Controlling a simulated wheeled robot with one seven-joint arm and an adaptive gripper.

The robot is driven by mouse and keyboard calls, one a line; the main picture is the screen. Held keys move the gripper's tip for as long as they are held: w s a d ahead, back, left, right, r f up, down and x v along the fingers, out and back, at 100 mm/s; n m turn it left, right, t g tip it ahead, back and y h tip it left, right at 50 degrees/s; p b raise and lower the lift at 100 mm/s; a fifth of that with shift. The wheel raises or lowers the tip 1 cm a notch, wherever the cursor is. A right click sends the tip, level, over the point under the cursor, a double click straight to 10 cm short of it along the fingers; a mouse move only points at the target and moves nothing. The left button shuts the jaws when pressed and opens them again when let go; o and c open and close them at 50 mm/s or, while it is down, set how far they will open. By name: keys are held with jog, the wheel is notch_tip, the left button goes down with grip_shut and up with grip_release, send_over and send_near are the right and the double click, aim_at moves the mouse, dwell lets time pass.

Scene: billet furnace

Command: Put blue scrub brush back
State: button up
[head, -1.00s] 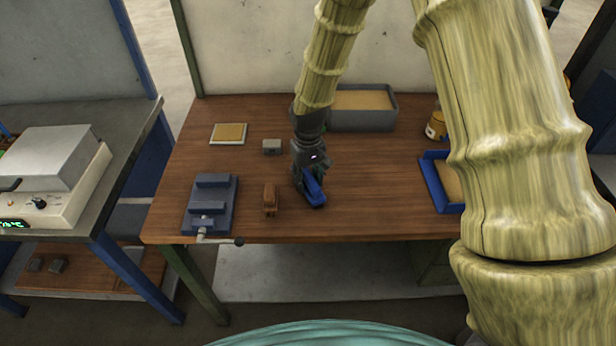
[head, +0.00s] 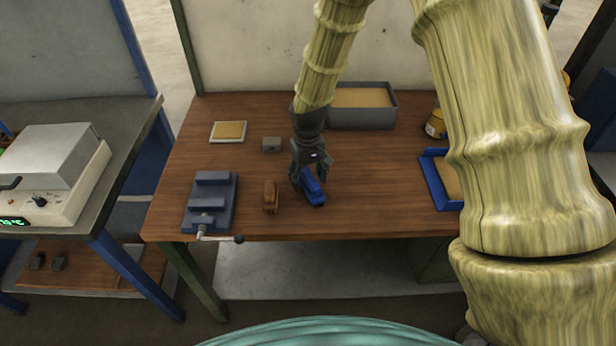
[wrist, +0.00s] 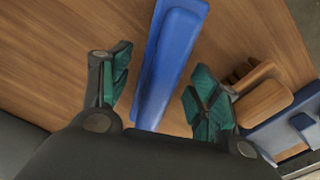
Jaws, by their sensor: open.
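The blue scrub brush (head: 313,190) lies on the wooden table, right of the small brown wooden brush. My gripper (head: 308,175) is over its far end, pointing down. In the wrist view the blue brush (wrist: 172,60) runs lengthwise between the open fingers of my gripper (wrist: 160,95), with a gap on both sides. Its near end is hidden behind the gripper body.
The brown wooden brush (head: 271,197) and a blue-grey vise (head: 211,203) stand to the left. A grey block (head: 271,144), a framed pad (head: 228,131) and a grey bin (head: 362,122) are farther back. A blue tray (head: 436,182) is to the right.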

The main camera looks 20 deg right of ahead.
aim_at(308, 173)
notch_tip(308, 173, up, 12)
jog(key=b, duration=0.3)
jog(key=shift+b, duration=0.3)
dwell(0.4)
